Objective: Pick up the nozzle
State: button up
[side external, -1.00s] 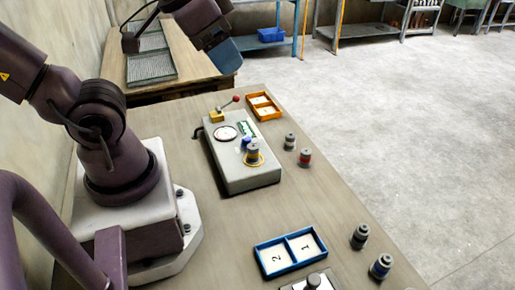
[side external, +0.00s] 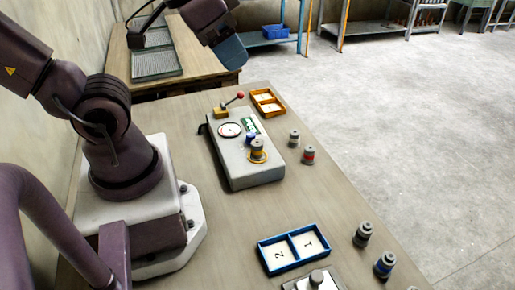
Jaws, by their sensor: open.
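No single nozzle is marked out, and several small knurled cylinders could be it. A plain grey one (side external: 294,138) and a red-banded one (side external: 308,155) stand at the table's right edge. Another grey one (side external: 362,234) and a blue-banded one (side external: 384,265) stand nearer the front. One more cylinder (side external: 257,150) stands on a yellow ring on the grey box (side external: 258,174), with a blue part beside it. What looks like the end of my arm with my gripper (side external: 230,50) hangs at the top, far from all of them. Its fingers are not distinct.
An orange two-slot tray (side external: 282,109) and a red-knobbed lever (side external: 239,96) are at the table's far end. A blue tray marked 1 and 2 (side external: 262,256) lies in front, beside a metal fixture (side external: 317,279). The tabletop between the grey box and blue tray is clear.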

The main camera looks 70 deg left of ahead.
jog(key=shift+o, duration=0.3)
jog(key=m+g+y, duration=0.6)
jog(key=m+y, duration=0.8)
jog(key=m, duration=0.4)
send_near(255, 141)
jog(key=x, duration=0.3)
jog(key=f+x, duration=0.1)
jog(key=x, duration=0.1)
jog(key=shift+w+d, duration=0.1)
jog(key=shift+w, duration=0.3)
jog(key=shift+x, duration=3.2)
jog(key=shift+s+r, duration=0.15)
jog(key=shift+s, duration=0.05)
